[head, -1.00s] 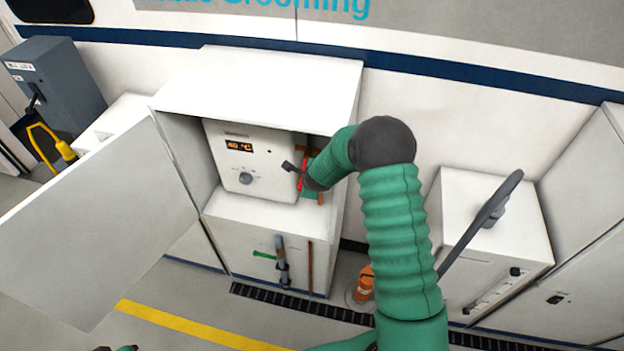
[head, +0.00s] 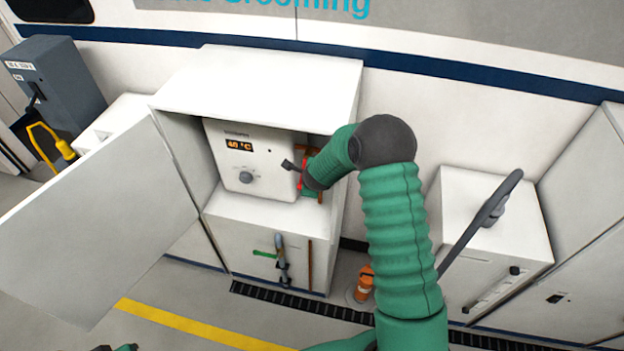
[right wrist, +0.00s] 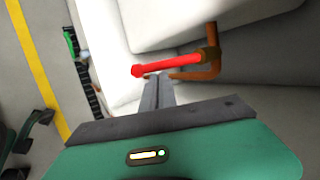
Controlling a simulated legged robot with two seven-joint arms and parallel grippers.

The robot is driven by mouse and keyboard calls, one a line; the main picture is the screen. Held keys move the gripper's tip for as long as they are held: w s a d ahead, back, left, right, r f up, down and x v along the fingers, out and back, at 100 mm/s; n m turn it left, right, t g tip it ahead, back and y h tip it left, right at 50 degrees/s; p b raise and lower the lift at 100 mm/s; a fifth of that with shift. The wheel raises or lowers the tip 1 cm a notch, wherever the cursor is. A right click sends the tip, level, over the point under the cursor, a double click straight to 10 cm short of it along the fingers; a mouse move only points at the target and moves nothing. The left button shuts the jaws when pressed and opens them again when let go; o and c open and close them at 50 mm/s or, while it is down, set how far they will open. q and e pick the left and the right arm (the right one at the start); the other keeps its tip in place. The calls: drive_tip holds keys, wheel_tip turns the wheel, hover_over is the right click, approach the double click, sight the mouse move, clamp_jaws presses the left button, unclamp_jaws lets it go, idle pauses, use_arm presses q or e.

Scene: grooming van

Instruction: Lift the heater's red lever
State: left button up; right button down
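The heater (head: 262,172) is a white box with an orange "40 °C" display and a grey knob, inside an open cabinet. Its red lever (head: 301,174) is at its right side, partly hidden by my right arm. In the right wrist view the red lever (right wrist: 165,67) lies nearly level, joined to a copper pipe (right wrist: 213,50) at its right end. My right gripper (right wrist: 157,80) has its fingers together, tips at the lever's underside near its left half; I cannot tell if they touch. A small part of my left gripper (head: 115,348) shows at the bottom edge of the head view.
The cabinet's door (head: 100,225) is swung open to the left. The cabinet's right wall (head: 345,180) stands close to my right forearm. An orange bottle-like object (head: 364,284) is on the floor. A white unit (head: 500,215) stands to the right.

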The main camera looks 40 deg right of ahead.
drive_tip(key=shift+a+r, duration=0.1)
drive_tip(key=shift+a, duration=0.05)
idle(0.3)
drive_tip(key=shift+s+a+r, duration=0.2)
drive_tip(key=shift+s+a, duration=0.25)
drive_tip(key=shift+a, duration=0.1)
drive_tip(key=shift+r, duration=0.1)
